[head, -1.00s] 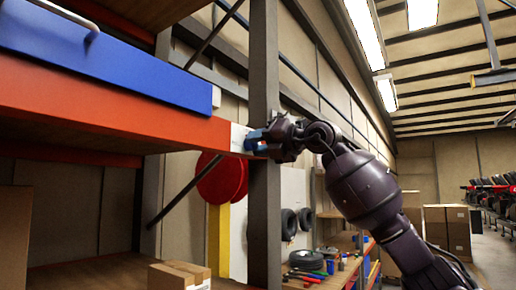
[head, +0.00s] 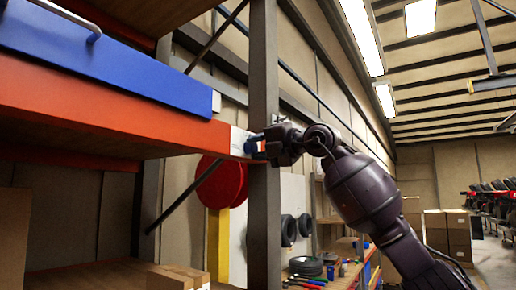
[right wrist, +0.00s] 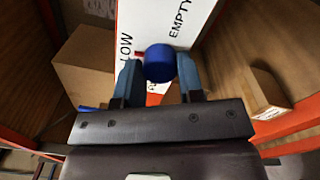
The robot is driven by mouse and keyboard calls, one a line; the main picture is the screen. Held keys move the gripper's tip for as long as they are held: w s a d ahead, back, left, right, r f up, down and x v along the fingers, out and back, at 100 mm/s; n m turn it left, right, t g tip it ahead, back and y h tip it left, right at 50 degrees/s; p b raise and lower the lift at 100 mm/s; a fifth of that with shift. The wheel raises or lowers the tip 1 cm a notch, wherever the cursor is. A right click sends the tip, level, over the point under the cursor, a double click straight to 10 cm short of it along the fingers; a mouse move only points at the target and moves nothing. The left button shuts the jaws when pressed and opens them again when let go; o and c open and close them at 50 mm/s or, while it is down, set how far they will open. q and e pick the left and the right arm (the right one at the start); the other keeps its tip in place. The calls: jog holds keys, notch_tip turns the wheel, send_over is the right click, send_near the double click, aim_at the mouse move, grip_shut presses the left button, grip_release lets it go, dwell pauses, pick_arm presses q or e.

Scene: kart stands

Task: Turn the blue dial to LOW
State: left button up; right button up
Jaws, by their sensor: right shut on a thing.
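The blue dial (right wrist: 160,62) sits on a white plate (right wrist: 142,22) in the right wrist view. LOW is printed on the plate left of the dial and EMPTY above it to the right; other lettering below is mostly hidden. My right gripper (right wrist: 158,76) is shut on the dial, one finger on each side. In the head view the right gripper (head: 258,146) is at the plate (head: 238,140) on the end of the orange shelf beam; the dial is hard to tell from the fingers there. My left gripper is out of view.
A grey upright post (head: 264,215) stands right beside the gripper. A blue drawer front (head: 110,60) lies above the orange beam (head: 100,105). Cardboard boxes (head: 178,277) stand on the shelf below. Open floor shows at the far right.

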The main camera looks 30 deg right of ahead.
jog(key=o, duration=0.9)
jog(key=shift+o, duration=0.2)
jog(key=b+v, duration=0.3)
jog(key=v, duration=0.8)
